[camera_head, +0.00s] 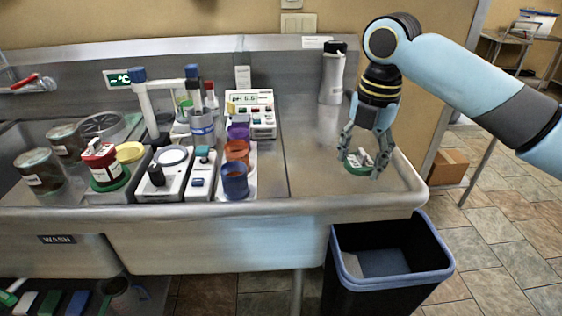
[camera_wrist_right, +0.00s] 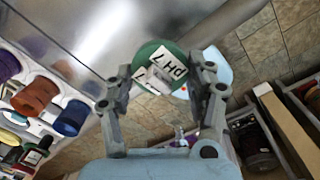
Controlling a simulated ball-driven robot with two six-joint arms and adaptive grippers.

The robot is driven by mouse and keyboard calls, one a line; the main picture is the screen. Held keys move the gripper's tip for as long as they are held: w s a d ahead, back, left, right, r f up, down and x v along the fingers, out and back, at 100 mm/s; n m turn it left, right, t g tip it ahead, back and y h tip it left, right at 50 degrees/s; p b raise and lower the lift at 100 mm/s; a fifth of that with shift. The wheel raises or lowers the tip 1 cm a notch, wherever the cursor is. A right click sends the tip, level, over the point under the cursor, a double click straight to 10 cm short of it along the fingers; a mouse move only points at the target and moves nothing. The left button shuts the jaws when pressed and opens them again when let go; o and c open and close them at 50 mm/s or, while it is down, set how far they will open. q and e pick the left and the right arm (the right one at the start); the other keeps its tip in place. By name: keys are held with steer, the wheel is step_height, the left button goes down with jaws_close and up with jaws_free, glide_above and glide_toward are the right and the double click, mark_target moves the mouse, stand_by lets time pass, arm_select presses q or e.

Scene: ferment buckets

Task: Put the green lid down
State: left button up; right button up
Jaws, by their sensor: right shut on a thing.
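The green lid (camera_head: 353,170) is between the fingers of my right gripper (camera_head: 363,160), near the front right part of the bare steel drainboard (camera_head: 318,165). I cannot tell whether the lid touches the steel. My left gripper is not in view.
Purple, orange and blue cups (camera_head: 235,182) stand in a rack left of the drainboard. An open black bin (camera_head: 390,290) is below the front edge. The drainboard's middle is clear.

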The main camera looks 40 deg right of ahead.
steer(key=a+r+n+p, duration=0.3)
steer(key=a+r+p, duration=0.15)
steer(key=p, duration=0.35)
glide_above(281, 186)
steer(key=shift+n, duration=0.3)
step_height(281, 186, down, 8)
steer(key=shift+s+r, duration=0.1)
steer(key=shift+r, duration=0.15)
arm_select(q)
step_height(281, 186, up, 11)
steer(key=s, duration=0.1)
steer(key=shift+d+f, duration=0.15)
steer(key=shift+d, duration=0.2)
arm_select(e)
steer(key=shift+f, duration=2)
steer(key=shift+f, duration=0.1)
steer(key=o, duration=0.7)
steer(key=shift+o, duration=0.2)
